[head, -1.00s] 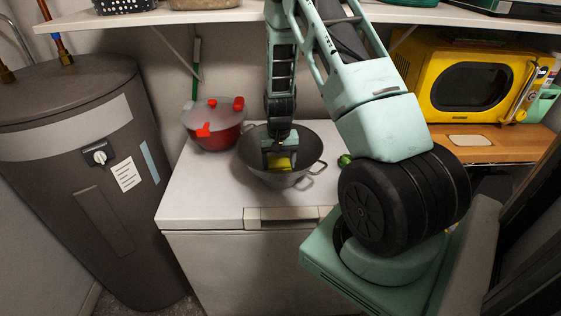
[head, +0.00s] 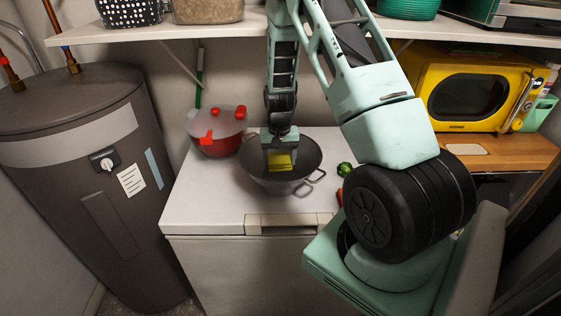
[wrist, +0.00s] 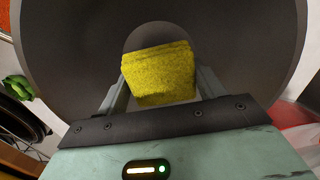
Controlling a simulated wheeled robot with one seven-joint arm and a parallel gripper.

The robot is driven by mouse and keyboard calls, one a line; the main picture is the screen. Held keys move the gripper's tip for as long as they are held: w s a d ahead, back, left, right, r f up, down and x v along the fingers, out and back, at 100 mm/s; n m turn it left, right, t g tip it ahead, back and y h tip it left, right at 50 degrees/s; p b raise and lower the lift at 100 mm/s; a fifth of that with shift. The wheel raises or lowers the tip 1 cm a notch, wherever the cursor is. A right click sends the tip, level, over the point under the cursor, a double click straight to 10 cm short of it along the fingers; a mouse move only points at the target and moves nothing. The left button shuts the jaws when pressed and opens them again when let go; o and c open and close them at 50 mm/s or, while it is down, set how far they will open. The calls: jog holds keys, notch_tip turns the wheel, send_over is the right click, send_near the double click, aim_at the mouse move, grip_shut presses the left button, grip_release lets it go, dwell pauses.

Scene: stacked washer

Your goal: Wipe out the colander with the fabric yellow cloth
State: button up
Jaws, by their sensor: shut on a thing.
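The grey colander (head: 306,178) stands upright on the white chest, with a loop handle at its right. The yellow cloth (head: 280,162) is folded into a small block. My gripper (head: 281,150) points down into the colander's opening and is shut on the cloth. In the wrist view the cloth (wrist: 160,73) sits between the two fingers, in front of the round, paler centre of the colander (wrist: 70,55). I cannot tell whether the cloth touches the colander's inner surface.
A red pot with a glass lid (head: 218,132) stands just left of the colander. A green vegetable (head: 344,169) lies to its right. A yellow microwave (head: 465,88) stands on a wooden surface at right. A shelf (head: 215,28) runs above. The chest top's front left (head: 205,205) is clear.

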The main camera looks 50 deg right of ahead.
jog(key=shift+r+p, duration=0.95)
jog(key=shift+r, duration=0.8)
